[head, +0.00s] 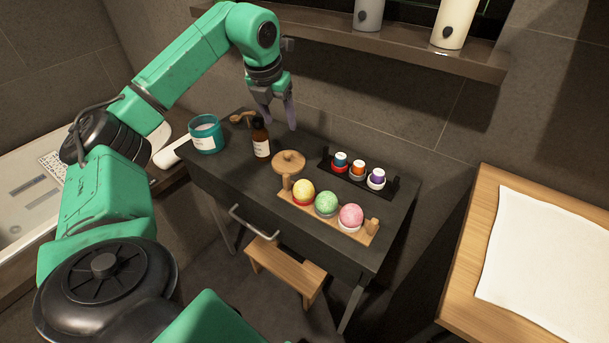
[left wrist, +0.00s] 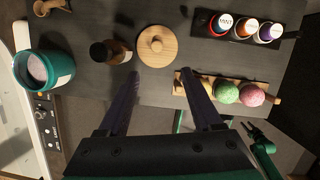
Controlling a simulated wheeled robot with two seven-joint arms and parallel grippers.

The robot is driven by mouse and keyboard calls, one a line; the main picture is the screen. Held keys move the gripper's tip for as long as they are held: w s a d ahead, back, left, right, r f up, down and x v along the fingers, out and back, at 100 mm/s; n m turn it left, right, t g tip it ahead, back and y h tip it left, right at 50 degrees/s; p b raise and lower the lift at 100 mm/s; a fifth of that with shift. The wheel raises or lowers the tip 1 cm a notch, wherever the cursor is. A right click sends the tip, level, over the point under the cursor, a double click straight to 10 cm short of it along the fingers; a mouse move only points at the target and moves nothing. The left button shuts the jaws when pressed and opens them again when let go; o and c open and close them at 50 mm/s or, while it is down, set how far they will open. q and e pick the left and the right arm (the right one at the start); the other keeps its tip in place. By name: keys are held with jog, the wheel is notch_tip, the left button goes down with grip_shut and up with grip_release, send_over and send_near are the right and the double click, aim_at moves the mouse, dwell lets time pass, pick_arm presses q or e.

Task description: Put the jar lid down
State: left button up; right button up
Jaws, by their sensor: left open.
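The jar lid, a round wooden disc with a knob (head: 289,160), lies flat, knob up, on the dark vanity top. It also shows in the left wrist view (left wrist: 156,46), apart from the gripper. My left gripper (head: 280,112) is open and empty above the vanity's back part, pointing down. In the left wrist view its fingers (left wrist: 160,75) are spread wide, with the lid beyond their tips. An open teal jar with pale contents (head: 205,137) stands at the left; it also shows in the left wrist view (left wrist: 45,70). My right gripper is not seen in the head view.
A brown bottle (head: 260,140) stands between jar and lid. A wooden scoop (head: 243,117) lies behind. A wooden rack (head: 364,238) holds yellow, green and pink balls right of the lid. A black rack (head: 325,165) holds small capped jars. A shelf (head: 400,48) overhangs the back.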

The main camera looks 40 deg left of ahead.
pick_arm(q)
send_over(288, 153)
jog(key=s, duration=0.2)
notch_tip(288, 153, down, 8)
jog(key=r, duration=0.1)
jog(key=shift+x, duration=1)
jog(key=x, duration=0.5)
jog(key=shift+d, duration=0.1)
jog(key=shift+s+d+r, duration=0.1)
jog(key=shift+c, duration=0.9)
grip_shut()
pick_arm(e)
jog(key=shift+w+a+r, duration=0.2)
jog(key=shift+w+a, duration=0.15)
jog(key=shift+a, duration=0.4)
